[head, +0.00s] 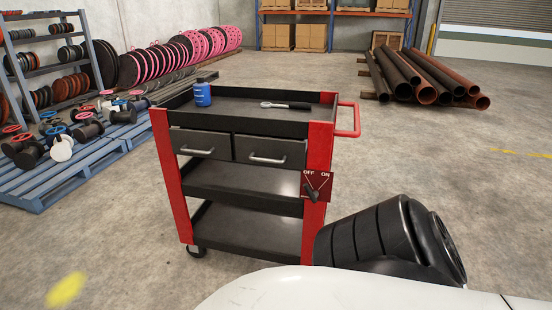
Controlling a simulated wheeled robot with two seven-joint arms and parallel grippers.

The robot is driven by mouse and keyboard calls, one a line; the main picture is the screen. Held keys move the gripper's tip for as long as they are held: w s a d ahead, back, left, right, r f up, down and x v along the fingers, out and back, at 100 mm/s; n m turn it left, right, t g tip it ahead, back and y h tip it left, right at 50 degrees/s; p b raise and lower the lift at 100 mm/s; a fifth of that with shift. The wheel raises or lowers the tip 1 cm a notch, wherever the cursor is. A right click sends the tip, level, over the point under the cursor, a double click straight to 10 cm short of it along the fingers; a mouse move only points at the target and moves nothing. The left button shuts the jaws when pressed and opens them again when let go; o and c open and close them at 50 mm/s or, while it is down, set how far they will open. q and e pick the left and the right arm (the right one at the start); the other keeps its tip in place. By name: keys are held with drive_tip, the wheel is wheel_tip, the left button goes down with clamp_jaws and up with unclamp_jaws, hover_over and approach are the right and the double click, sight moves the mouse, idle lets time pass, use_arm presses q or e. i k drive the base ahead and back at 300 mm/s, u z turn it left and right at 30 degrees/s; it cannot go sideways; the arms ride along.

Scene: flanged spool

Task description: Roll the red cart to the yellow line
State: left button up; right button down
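The red cart (169,172) stands upright on the concrete floor in the middle of the head view. It has red corner posts, a black top tray, two drawers with silver handles and two lower shelves. Its red push handle (356,121) is on the right side. A red plate (316,186) marked OFF and ON, with a dark lever, is on the front right post. A thin yellow line (521,153) shows on the floor at the far right. Neither gripper is in view; a black arm link of mine covers the floor right of the cart's lower right corner.
A yellow floor spot (66,290) is front left. The floor right of the cart is clear.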

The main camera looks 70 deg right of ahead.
sight(263, 213)
drive_tip(key=z, duration=0.55)
drive_tip(key=i, duration=1.75)
drive_tip(key=z, duration=1.35)
drive_tip(key=i, duration=1.25)
drive_tip(key=z, duration=1.75)
drive_tip(key=i, duration=0.35)
drive_tip(key=z, duration=0.35)
